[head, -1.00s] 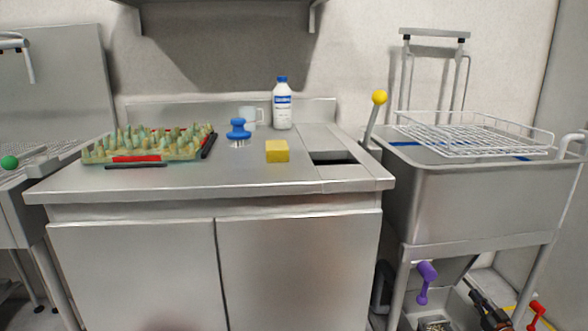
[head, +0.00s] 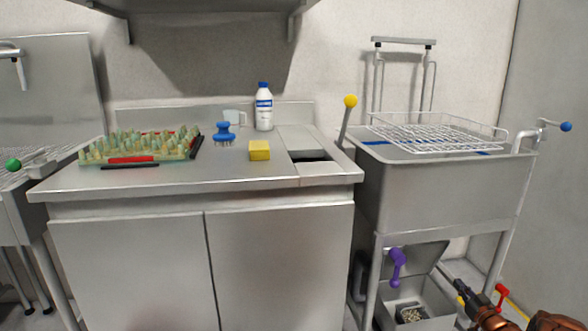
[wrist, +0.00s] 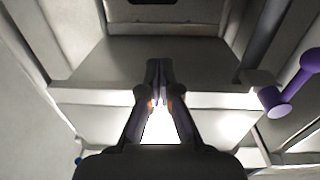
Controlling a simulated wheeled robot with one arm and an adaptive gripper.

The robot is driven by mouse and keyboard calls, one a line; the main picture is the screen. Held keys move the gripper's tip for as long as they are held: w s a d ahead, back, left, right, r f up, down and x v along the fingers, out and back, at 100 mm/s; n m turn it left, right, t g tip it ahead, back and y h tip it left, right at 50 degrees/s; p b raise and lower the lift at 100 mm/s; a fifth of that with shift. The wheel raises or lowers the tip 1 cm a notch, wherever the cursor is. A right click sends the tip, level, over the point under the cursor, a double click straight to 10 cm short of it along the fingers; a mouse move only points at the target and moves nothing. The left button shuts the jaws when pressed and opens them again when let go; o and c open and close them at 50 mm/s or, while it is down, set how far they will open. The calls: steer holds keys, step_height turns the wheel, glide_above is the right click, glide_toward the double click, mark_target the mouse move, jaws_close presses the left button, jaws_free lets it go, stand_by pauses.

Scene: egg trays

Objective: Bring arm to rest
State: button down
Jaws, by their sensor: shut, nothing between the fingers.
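My gripper (wrist: 158,80) is in the wrist view, its two dark fingers together and empty. Grey metal surfaces fill the view around it, and a purple handle (wrist: 290,84) is to its right. In the head view my arm shows at the lower right corner, with dark and copper-coloured parts, low in front of the sink stand. It is to the right of the purple handle (head: 397,266) and close to the red handle (head: 502,294) in the picture. Most of the arm is out of view.
A sink (head: 440,190) with a wire rack (head: 440,132) stands right. An open bin (head: 410,312) is below.

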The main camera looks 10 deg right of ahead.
steer(key=w+a+r+m+g+h+p, duration=0.1)
steer(key=a+r+g+h+p, duration=0.2)
steer(key=r, duration=0.6)
steer(key=w+a+r+g+h+p, duration=0.1)
steer(key=w+r+g+p, duration=0.1)
steer(key=r+p, duration=0.55)
steer(key=s+a+r+m+g+p, duration=0.1)
steer(key=s+a+r+g+p, duration=0.15)
steer(key=s+a+r, duration=0.4)
steer(key=s+a+r+g+p, duration=0.2)
steer(key=s+a+r+p, duration=0.15)
steer(key=r, duration=0.55)
steer(key=s+a+r+g+y+p, duration=0.1)
steer(key=s+a+r+g+p, duration=0.2)
steer(key=s+a, duration=0.7)
steer(key=s+a+r+n+g+y+p, duration=0.1)
steer(key=s+a+r+g+p, duration=0.3)
steer(key=s, duration=1.5)
steer(key=s+a+r+g+y+p, duration=0.1)
steer(key=s+a+r+g+p, duration=0.2)
steer(key=s+a+r+p, duration=0.5)
steer(key=s+a+r, duration=0.4)
steer(key=s+a, duration=0.2)
steer(key=a, duration=0.2)
steer(key=shift+s+a+y, duration=0.3)
steer(key=shift+s, duration=0.1)
steer(key=shift+g, duration=0.25)
